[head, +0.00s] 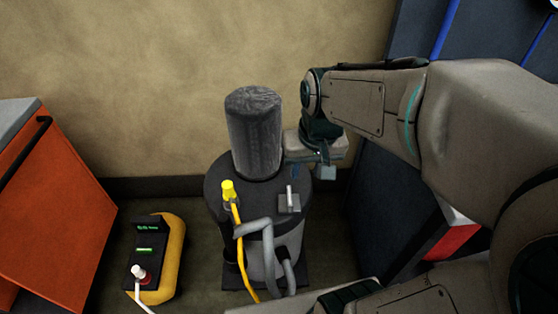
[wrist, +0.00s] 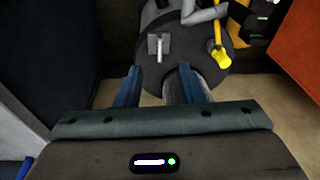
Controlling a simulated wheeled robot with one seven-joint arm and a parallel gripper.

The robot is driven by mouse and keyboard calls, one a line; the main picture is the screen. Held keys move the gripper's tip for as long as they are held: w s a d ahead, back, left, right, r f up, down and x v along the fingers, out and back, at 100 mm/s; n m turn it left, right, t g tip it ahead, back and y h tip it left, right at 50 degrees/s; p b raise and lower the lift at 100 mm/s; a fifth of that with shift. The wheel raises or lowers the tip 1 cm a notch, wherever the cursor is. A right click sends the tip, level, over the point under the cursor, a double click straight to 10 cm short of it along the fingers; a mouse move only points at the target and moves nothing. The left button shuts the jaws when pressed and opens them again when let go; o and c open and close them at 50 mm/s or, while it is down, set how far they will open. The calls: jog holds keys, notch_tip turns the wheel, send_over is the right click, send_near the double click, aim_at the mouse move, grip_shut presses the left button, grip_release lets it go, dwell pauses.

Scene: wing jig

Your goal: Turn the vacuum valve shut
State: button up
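The vacuum valve is a small pale lever (head: 289,196) standing on a square grey block on top of the dark round pump lid (head: 215,190). In the wrist view the valve lever (wrist: 158,46) shows as a pale T-shape beyond the fingertips. My gripper (head: 311,172) is above and behind the valve, to its right in the head view, and does not touch it. In the wrist view my gripper (wrist: 160,72) has its two blue fingers spread, with nothing held between them. The tall grey motor cylinder (head: 254,135) is close beside the gripper.
A yellow hose fitting (head: 229,192) and a grey bent pipe (head: 257,228) sit near the valve. A yellow-and-black gauge box (head: 172,265) stands on the floor at left, near an orange cabinet (head: 50,215). A dark cabinet (head: 385,235) stands to the right of the pump.

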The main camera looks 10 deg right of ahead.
jog(key=m+g+b, duration=0.1)
jog(key=g+b, duration=0.1)
jog(key=b, duration=0.4)
send_over(289, 195)
notch_tip(289, 195, down, 14)
jog(key=r, duration=0.1)
notch_tip(289, 195, down, 14)
jog(key=shift+s+d+b, duration=0.1)
jog(key=shift+b, duration=1)
grip_shut()
